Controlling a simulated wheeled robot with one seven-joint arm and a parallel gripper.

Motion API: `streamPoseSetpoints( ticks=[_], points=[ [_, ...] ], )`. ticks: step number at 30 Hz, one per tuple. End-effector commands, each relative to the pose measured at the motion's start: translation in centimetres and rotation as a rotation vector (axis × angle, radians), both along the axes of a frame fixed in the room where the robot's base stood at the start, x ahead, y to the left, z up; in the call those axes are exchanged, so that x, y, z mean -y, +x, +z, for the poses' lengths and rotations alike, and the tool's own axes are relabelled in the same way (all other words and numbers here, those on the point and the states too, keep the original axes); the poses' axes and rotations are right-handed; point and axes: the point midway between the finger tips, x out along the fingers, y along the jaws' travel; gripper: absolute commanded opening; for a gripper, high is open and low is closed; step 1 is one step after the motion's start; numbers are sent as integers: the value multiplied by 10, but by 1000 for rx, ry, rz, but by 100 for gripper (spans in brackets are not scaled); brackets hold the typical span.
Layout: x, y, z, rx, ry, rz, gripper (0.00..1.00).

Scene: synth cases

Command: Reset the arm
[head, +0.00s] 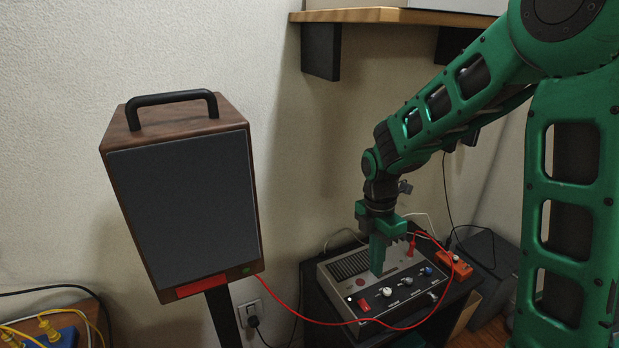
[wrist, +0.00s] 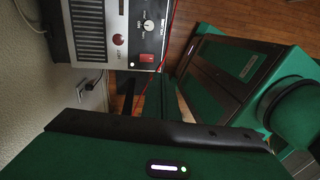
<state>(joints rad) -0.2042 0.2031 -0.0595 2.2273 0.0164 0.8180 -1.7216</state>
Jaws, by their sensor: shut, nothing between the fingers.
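My green arm reaches in from the right in the head view and bends down to my gripper (head: 377,270). The gripper is shut, with nothing held, and points down over the grey control box (head: 340,275). Whether the fingertips touch the box top cannot be told. The box has a slotted grille, several knobs and a red switch (head: 363,304). In the wrist view the control box (wrist: 128,18) lies at the top, turned sideways, with its red switch (wrist: 147,57) in sight.
A wooden speaker (head: 185,215) with a black handle stands left. A wooden shelf (head: 395,16) juts from the wall above. Yellow plugs (head: 48,325) sit lower left.

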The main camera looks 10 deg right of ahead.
Motion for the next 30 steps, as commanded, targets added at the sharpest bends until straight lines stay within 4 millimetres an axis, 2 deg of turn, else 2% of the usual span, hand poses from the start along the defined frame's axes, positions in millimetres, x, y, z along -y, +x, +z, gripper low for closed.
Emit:
streamPoseSetpoints(
  ticks=[4, 8, 12, 18, 24, 27, 30],
  points=[
    [29, -15, 21, 25, -24, -227, 0],
    [67, -43, 47, 55, -57, -579, 0],
    [103, -81, 70, 81, -86, -981, 0],
    [141, -143, 92, 104, -112, -1554, 0],
    [160, -200, 102, 103, -120, -2068, 0],
    [164, -220, 104, 96, -123, -2248, 0],
    [165, -231, 104, 88, -123, -2356, 0]
  ],
)
